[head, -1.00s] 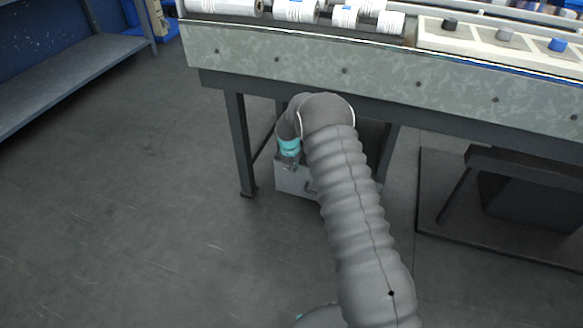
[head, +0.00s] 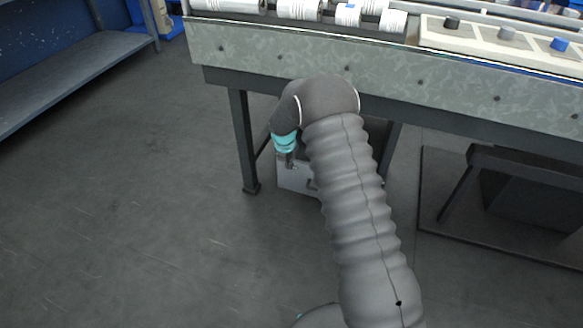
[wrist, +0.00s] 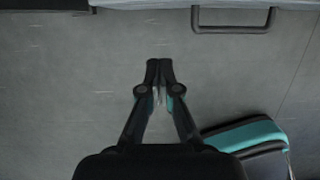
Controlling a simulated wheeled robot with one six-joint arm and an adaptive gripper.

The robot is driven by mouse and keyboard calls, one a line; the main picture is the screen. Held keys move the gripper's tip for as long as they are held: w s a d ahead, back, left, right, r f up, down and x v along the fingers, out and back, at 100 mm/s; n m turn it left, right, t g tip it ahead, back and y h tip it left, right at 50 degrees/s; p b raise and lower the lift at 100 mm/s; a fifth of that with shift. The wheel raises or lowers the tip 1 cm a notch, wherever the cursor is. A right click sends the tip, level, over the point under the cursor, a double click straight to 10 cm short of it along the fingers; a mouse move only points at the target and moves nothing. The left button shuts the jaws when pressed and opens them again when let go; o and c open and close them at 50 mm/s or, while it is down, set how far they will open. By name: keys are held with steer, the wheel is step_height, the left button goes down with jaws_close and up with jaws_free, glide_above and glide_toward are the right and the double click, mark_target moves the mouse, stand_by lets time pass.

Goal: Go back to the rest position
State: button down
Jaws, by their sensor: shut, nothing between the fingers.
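My gripper (wrist: 160,68) shows in the wrist view with its two dark fingers together and nothing between them. It points at the bare grey floor. In the head view my grey sleeved arm reaches up from the bottom and bends at the top, in front of the long grey machine bench (head: 330,62). The gripper's fingers are not clearly visible in the head view.
A metal box (head: 296,178) stands under the bench, behind my arm. White rolls (head: 297,9) and a tray with knobs (head: 500,38) are on the bench top. A blue shelf (head: 75,70) stands at the left. A dark stand (head: 470,190) is at the right. The left floor is clear.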

steer(key=shift+d+v, duration=0.1)
steer(key=shift+v, duration=1.1)
steer(key=shift+d+v, duration=0.15)
steer(key=shift+v, duration=1)
steer(key=s+d+f+m+g, duration=0.1)
steer(key=s+f+m+g, duration=0.1)
steer(key=s+m, duration=0.6)
steer(key=s+d+r+m+t, duration=0.2)
steer(key=s+d+r+m, duration=0.4)
steer(key=s+r+m, duration=0.5)
steer(key=s+d+r+m+t+y, duration=0.1)
steer(key=s+d+r+m+t, duration=0.2)
steer(key=s+r+m, duration=0.9)
steer(key=s+d+r, duration=0.2)
steer(key=s+r, duration=0.7)
steer(key=s, duration=0.3)
steer(key=shift+d+m, duration=0.3)
steer(key=shift+d, duration=0.1)
